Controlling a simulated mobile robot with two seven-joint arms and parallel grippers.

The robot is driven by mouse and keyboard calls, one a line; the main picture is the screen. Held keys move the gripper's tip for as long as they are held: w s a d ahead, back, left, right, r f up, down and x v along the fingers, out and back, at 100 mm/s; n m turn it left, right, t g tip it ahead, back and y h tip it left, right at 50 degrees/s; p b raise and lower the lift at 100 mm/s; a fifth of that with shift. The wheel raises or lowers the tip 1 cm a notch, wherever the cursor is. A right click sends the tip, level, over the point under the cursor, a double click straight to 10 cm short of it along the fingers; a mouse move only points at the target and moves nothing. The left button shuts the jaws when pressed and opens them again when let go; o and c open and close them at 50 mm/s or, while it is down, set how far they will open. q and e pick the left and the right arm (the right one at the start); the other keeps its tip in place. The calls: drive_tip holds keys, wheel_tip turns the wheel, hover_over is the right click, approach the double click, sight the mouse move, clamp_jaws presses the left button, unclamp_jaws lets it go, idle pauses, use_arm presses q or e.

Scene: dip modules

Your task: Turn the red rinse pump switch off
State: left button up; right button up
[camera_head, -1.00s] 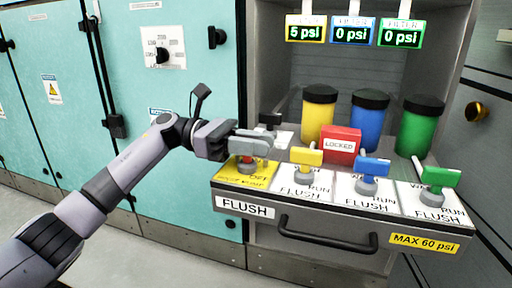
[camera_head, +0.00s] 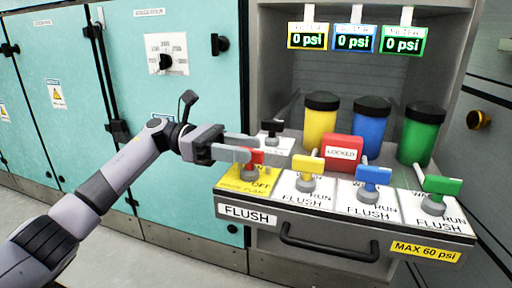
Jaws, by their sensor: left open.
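The red rinse pump switch (camera_head: 254,158) stands on a yellow plate (camera_head: 236,181) at the left end of the flush panel, with "OFF" lettering to its right. Its red handle shows at my left gripper's fingertips; its exact setting is partly hidden. My left gripper (camera_head: 248,149) is open, reaching in from the left, with its fingers beside the red handle. I cannot tell whether they touch it. My right gripper is not in view.
Yellow (camera_head: 305,168), blue (camera_head: 374,178) and green (camera_head: 436,190) valve handles stand to the right. A black-handled switch (camera_head: 271,130) is just behind. A red "LOCKED" box (camera_head: 341,153) and filter canisters stand farther back. Three displays (camera_head: 353,41) read 0 psi.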

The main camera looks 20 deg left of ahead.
use_arm(q)
drive_tip(key=a, duration=0.2)
drive_tip(key=shift+w+a, duration=0.1)
drive_tip(key=shift+a, duration=0.75)
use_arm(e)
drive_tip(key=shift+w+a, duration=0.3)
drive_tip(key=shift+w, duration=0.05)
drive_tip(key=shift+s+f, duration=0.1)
